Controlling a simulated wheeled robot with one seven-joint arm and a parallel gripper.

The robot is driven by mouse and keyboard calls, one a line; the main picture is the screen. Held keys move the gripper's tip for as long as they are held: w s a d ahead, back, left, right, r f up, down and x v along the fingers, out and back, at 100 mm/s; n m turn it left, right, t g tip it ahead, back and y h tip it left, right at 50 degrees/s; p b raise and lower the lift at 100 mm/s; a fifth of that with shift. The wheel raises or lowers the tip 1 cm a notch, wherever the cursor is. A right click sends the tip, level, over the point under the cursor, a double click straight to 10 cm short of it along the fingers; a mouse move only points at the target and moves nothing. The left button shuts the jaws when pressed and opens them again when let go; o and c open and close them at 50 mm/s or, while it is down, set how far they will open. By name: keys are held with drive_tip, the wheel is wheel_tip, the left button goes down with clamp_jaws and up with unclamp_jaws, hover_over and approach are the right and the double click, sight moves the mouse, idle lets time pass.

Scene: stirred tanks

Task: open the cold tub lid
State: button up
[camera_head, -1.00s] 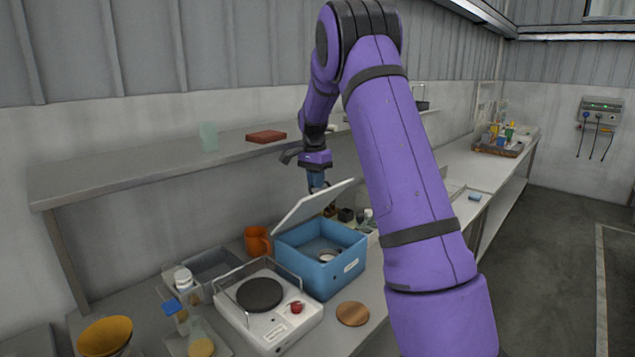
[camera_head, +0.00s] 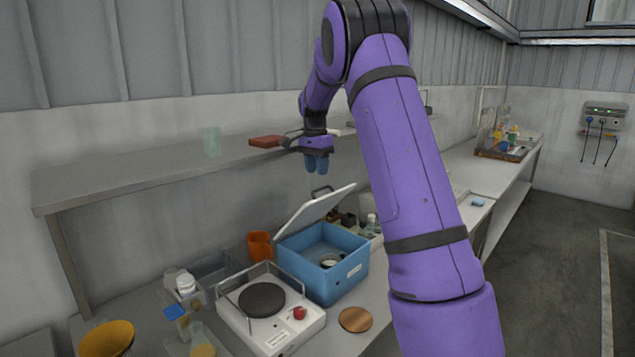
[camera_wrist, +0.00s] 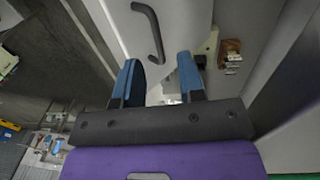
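The blue cold tub (camera_head: 324,275) stands on the bench with its white lid (camera_head: 312,222) tilted up and open. The lid's dark handle (camera_head: 322,191) shows on its upper side, and in the wrist view the curved handle (camera_wrist: 149,32) lies beyond the fingers. My gripper (camera_head: 317,165) is above the raised lid, apart from the handle. In the wrist view its two blue fingers (camera_wrist: 160,80) are spread with nothing between them. A round pale item (camera_head: 329,261) lies inside the tub.
A hot plate (camera_head: 270,312) stands left of the tub, with an orange mug (camera_head: 260,245) behind it. A wooden disc (camera_head: 355,319) lies in front. The shelf (camera_head: 130,180) with a red-brown block (camera_head: 265,141) runs behind my gripper.

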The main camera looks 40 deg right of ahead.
drive_tip(key=r, duration=0.4)
drive_tip(key=shift+w+r, duration=0.2)
drive_tip(key=shift+r, duration=0.1)
drive_tip(key=shift+s+a+f, duration=0.1)
drive_tip(key=shift+s, duration=0.05)
clamp_jaws()
drive_tip(key=n+t+h, duration=0.1)
drive_tip(key=t+h, duration=0.3)
drive_tip(key=t, duration=0.3)
approach(328, 186)
drive_tip(key=shift+w+d+f, duration=0.15)
drive_tip(key=shift+w+f, duration=0.25)
drive_tip(key=shift+f, duration=0.7)
drive_tip(key=shift+w+d+f, duration=0.15)
drive_tip(key=shift+w+f, duration=0.25)
drive_tip(key=shift+f, duration=0.75)
drive_tip(key=shift+w+d+f, duration=0.15)
drive_tip(key=shift+w+f, duration=0.2)
drive_tip(key=shift+f, duration=0.75)
